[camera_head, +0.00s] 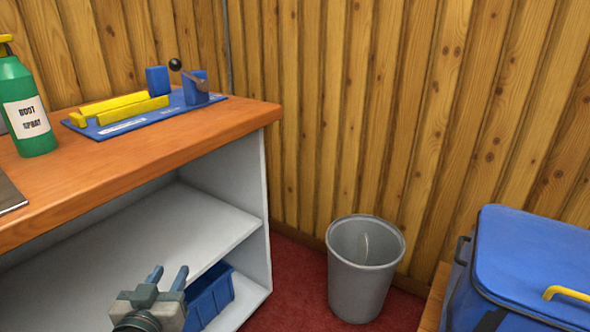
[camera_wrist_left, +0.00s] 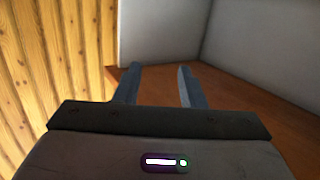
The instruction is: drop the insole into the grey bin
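The grey bin (camera_head: 366,290) stands upright on the red floor, right of the bench. A thin pale shape, likely the insole (camera_head: 365,248), shows inside the bin against its inner wall; most of it is hidden by the rim. My left gripper (camera_head: 168,274) is in front of the bench's shelves, left of the bin and apart from it. Its two fingers are spread with nothing between them. The left wrist view also shows the fingers (camera_wrist_left: 157,82) apart and empty. My right gripper is not in view.
The bench (camera_head: 150,150) carries a green spray bottle (camera_head: 25,105) and a blue and yellow jig (camera_head: 145,105). A blue crate (camera_head: 208,296) sits on the lower shelf. A blue lidded box (camera_head: 530,260) stands right of the bin. Wooden walls close off the back.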

